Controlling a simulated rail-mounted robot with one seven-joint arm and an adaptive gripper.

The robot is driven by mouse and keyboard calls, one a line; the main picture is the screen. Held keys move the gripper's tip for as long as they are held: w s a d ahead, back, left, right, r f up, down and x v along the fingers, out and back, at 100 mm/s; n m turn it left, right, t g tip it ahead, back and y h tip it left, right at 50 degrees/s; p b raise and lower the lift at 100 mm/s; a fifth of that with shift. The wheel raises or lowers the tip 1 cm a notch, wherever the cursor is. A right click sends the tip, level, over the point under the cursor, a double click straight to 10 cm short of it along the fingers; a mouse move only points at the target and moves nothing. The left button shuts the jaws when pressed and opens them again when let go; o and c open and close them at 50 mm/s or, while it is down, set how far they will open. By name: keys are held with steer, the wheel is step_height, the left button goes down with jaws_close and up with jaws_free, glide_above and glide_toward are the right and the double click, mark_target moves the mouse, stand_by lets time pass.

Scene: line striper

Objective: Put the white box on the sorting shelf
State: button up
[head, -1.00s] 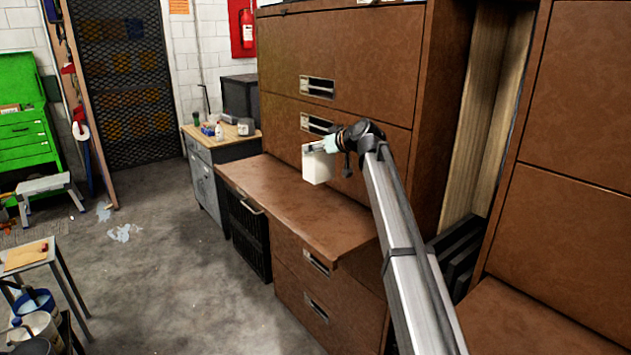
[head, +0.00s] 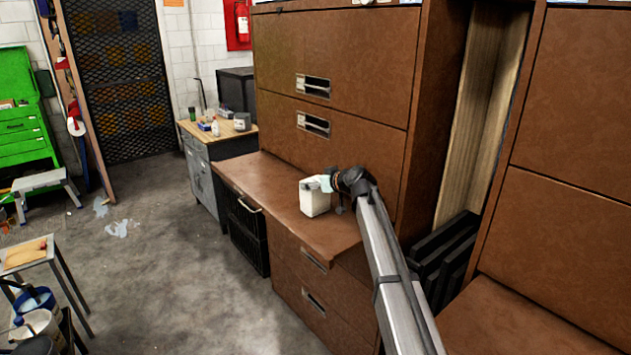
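The white box (head: 314,202) is upright over the brown ledge (head: 262,182) of the cabinet, in the middle of the head view. Its base looks on or very close to the ledge; I cannot tell whether it touches. My gripper (head: 326,183) is at the top right of the box, with its fingers at the box's upper edge. It looks shut on the box, though the fingers are small and partly hidden. No label in view tells which surface is the sorting shelf.
Brown cabinet drawers (head: 330,85) rise behind the ledge. A workbench (head: 215,142) with small bottles stands beyond its left end. The ledge left of the box is clear. A black crate (head: 247,232) is below the ledge. Open floor (head: 190,290) lies to the left.

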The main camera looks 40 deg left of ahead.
steer(key=shift+f, duration=0.2)
steer(key=o, duration=1.5)
steer(key=shift+r, duration=0.1)
steer(key=shift+r, duration=0.2)
steer(key=shift+s+d, duration=0.1)
steer(key=shift+d, duration=0.25)
steer(key=b+v, duration=0.3)
steer(key=v, duration=0.8)
steer(key=shift+d+r, duration=0.1)
steer(key=shift+r, duration=0.05)
